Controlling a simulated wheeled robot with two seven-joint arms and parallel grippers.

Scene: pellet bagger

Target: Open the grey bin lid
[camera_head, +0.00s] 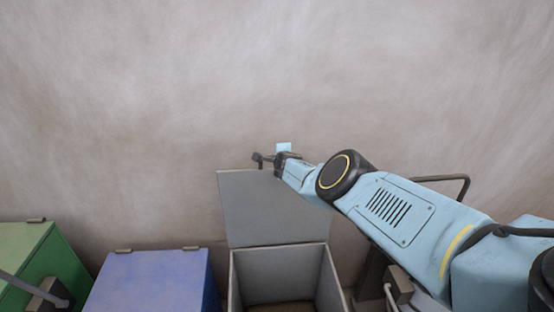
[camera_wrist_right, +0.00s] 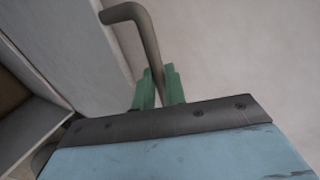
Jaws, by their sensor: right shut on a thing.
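The grey bin (camera_head: 280,256) stands at the bottom middle of the head view, with its open top showing a brownish inside. Its grey lid (camera_head: 272,208) is raised and stands steeply up at the back of the bin. My right gripper (camera_head: 266,160) is at the lid's top edge. In the right wrist view, the green fingers of my right gripper (camera_wrist_right: 158,92) are shut on the lid's bent grey-brown handle (camera_wrist_right: 140,30). The lid's surface (camera_wrist_right: 75,45) also shows at the left of that view. My left gripper is out of view.
A blue bin (camera_head: 150,280) with a shut lid stands left of the grey bin, and a green bin (camera_head: 35,260) stands farther left. A plain beige wall (camera_head: 150,100) fills the background. My right arm crosses the lower right.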

